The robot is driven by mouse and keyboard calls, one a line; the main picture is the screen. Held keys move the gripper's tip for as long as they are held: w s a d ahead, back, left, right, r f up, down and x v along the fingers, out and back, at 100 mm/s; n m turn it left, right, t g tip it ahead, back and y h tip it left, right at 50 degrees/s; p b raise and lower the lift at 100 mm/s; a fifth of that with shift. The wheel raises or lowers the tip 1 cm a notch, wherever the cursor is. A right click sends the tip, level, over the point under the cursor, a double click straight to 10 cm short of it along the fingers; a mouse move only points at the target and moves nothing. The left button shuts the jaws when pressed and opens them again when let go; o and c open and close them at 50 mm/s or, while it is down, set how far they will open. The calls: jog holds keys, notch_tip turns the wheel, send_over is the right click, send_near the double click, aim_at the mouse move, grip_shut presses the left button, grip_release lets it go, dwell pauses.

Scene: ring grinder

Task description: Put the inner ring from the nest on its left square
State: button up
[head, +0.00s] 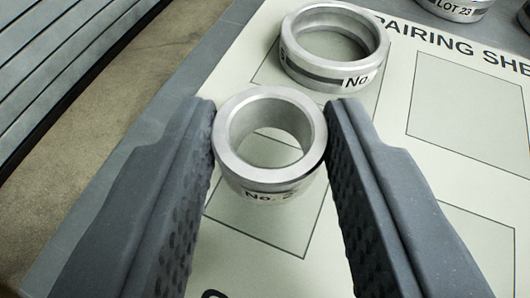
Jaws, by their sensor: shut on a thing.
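A small metal ring (228,160) with a thick wall and a label starting "No." is between the fingertips of my gripper (269,135). Both fingers touch its sides, so my gripper is shut on it. The ring is upright with its hole facing up. It appears above an outlined square (290,232) on the pairing sheet (395,200); I cannot tell whether it touches the sheet. A larger ring (291,68), also labelled "No.", sits just beyond it on another outlined square (264,72). The ring numbers are not fully readable.
Empty outlined squares lie at the right (468,95) and lower right (485,245). A metal ring marked "LOT 23" (455,9) stands at the top right. Grey slats (60,60) and a floor strip (105,90) lie to the left.

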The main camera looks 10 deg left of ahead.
notch_tip(320, 180, down, 3)
jog(key=shift+r, duration=0.15)
jog(key=o, duration=1)
jog(key=shift+r, duration=0.1)
jog(key=shift+s+d+r, duration=0.1)
jog(key=shift+s+d, duration=0.05)
jog(key=shift+s, duration=0.15)
jog(key=v, duration=1.1)
jog(key=shift+s, duration=0.25)
